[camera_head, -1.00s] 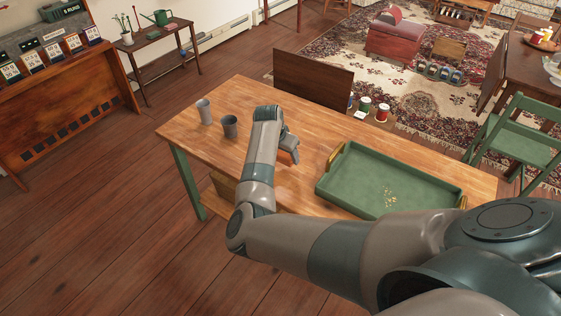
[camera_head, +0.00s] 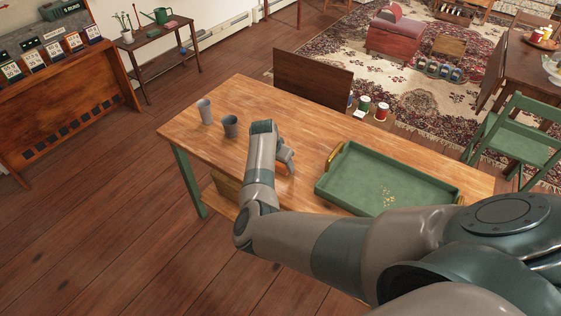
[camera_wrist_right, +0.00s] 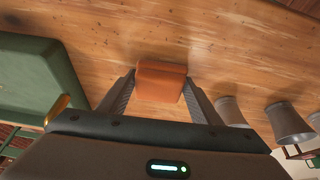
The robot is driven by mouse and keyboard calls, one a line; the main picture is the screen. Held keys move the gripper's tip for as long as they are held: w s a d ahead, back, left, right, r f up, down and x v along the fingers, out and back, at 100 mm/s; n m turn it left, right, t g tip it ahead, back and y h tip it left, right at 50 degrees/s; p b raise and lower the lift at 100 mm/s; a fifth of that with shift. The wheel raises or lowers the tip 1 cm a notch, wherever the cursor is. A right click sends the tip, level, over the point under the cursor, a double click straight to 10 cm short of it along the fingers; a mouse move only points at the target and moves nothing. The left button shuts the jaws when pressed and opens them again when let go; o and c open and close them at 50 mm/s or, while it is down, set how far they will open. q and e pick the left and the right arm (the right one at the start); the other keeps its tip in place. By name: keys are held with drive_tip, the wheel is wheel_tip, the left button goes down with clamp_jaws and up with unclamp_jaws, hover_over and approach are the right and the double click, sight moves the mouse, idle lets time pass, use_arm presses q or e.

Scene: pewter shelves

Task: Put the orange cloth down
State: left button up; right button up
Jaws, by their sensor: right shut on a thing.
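The orange cloth (camera_wrist_right: 161,82) is a small folded block between the fingertips of my right gripper (camera_wrist_right: 160,86) in the wrist view. The fingers are shut on its two sides. In the head view my right gripper (camera_head: 286,158) is low over the wooden table, between the grey cups and the green tray. The cloth is mostly hidden there by the gripper and arm. I cannot tell if it touches the tabletop. My left gripper is not in view.
The green tray (camera_head: 335,187) with yellow crumbs lies to the right on the table (camera_head: 310,135). Bare wood surrounds the gripper.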

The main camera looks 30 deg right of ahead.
drive_tip(key=shift+s+a+f+b, duration=0.1)
drive_tip(key=shift+f+b, duration=0.35)
drive_tip(key=shift+f, duration=0.15)
